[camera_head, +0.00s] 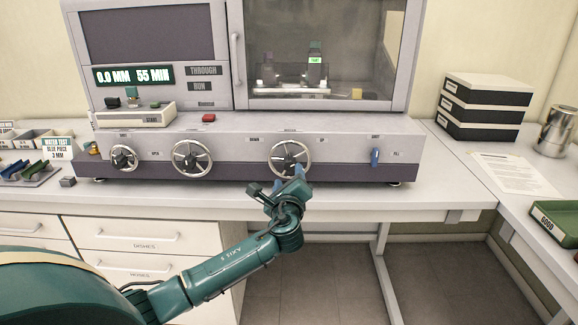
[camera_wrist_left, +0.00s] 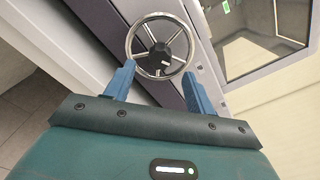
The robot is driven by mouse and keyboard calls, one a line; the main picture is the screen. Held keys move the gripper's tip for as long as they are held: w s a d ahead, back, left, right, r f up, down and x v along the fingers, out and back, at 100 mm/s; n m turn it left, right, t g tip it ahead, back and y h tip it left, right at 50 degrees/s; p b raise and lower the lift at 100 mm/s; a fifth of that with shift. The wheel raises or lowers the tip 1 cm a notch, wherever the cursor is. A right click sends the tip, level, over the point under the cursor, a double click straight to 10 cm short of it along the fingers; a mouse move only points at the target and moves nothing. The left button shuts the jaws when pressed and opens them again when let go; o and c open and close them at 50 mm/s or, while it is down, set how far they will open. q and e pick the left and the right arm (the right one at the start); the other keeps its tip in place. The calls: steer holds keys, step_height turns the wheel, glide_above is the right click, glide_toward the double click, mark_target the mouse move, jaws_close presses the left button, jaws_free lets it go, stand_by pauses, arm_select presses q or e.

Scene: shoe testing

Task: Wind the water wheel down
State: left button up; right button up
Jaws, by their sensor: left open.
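The wheel (camera_head: 290,158) marked DOWN and UP is a spoked chrome handwheel on the machine's front panel, right of centre. It also shows in the left wrist view (camera_wrist_left: 160,47), with a dark mark on its hub. My left gripper (camera_head: 288,176) is just in front of its lower part. In the left wrist view the blue fingers (camera_wrist_left: 157,72) are spread apart, with the wheel's lower rim between or just beyond their tips. I cannot tell whether they touch it. Nothing is held. My right gripper is not in view.
Two similar wheels, a smaller one (camera_head: 124,157) and a larger one (camera_head: 192,158), sit to the left. A blue lever (camera_head: 375,158) is at the right. Above is a glass chamber (camera_head: 330,50); a display (camera_head: 133,76) reads 0.0 MM 55 MIN. The bench front is clear.

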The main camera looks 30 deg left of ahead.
mark_target(289, 167)
arm_select(q)
steer(key=x, duration=0.6)
steer(key=c, duration=1)
